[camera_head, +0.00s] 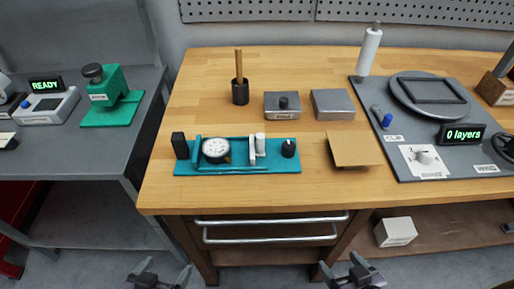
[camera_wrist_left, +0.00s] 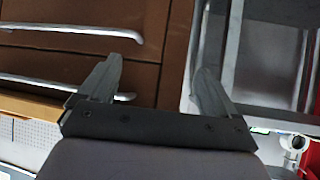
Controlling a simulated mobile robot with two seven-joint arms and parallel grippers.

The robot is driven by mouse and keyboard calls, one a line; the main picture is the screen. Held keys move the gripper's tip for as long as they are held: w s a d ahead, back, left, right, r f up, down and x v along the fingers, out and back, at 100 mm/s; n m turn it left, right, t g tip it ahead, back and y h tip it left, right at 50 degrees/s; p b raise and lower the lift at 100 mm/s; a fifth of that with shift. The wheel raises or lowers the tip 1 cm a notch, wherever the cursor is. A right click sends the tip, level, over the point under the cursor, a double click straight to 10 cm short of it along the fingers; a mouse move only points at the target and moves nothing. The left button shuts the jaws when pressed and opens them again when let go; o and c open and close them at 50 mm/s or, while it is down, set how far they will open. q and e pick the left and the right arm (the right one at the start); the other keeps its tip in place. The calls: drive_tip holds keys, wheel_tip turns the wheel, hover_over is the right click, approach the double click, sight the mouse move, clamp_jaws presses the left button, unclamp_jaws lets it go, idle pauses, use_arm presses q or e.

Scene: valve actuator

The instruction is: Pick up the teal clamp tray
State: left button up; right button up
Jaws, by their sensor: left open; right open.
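The teal tray (camera_head: 275,168) lies flat on the wooden workbench near its front edge. It bears a round white dial gauge (camera_head: 215,149), a white clamp-like upright (camera_head: 252,149), a black block (camera_head: 180,145) and a black knob (camera_head: 289,148). My left gripper (camera_head: 160,272) is open and empty, low in front of the bench and below the tray in the picture. Its spread fingers show in the left wrist view (camera_wrist_left: 157,78) with drawer fronts behind. My right gripper (camera_head: 342,268) is open and empty, also in front of the bench. The tray is not visible in the left wrist view.
Behind the tray stand a black cup with a wooden stick (camera_head: 240,92) and two grey blocks. A tan plate (camera_head: 354,149) lies to its right, then a grey station (camera_head: 455,165). Drawers with silver handles (camera_head: 270,239) are below. A grey side table (camera_head: 75,160) is left.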

use_arm(q)
drive_tip(key=shift+a, duration=0.15)
drive_tip(key=shift+c, duration=1.2)
drive_tip(key=shift+w+a, duration=0.1)
drive_tip(key=shift+a, duration=0.1)
drive_tip(key=c, duration=0.4)
drive_tip(key=shift+o, duration=0.2)
drive_tip(key=w+a+r+t+y, duration=0.1)
drive_tip(key=w+a+r+y, duration=0.2)
drive_tip(key=w+a, duration=0.45)
drive_tip(key=w+a+r+t+y, duration=0.15)
drive_tip(key=w+a, duration=0.35)
drive_tip(key=a, duration=0.5)
drive_tip(key=w+a+r+n+y, duration=0.2)
drive_tip(key=w+a+r+y, duration=0.15)
drive_tip(key=a+r, duration=0.4)
drive_tip(key=w+a+r+n+y, duration=0.3)
drive_tip(key=w+a+r, duration=0.2)
drive_tip(key=a+r, duration=0.25)
drive_tip(key=w+d+r+n+h, duration=0.2)
drive_tip(key=w+d+r, duration=0.1)
drive_tip(key=w+d, duration=0.45)
drive_tip(key=m+g+h, duration=0.5)
drive_tip(key=g+h, duration=0.2)
drive_tip(key=g, duration=0.1)
approach(177, 136)
drive_tip(key=x, duration=1)
drive_tip(key=shift+w+f, duration=0.1)
drive_tip(key=shift+f, duration=0.15)
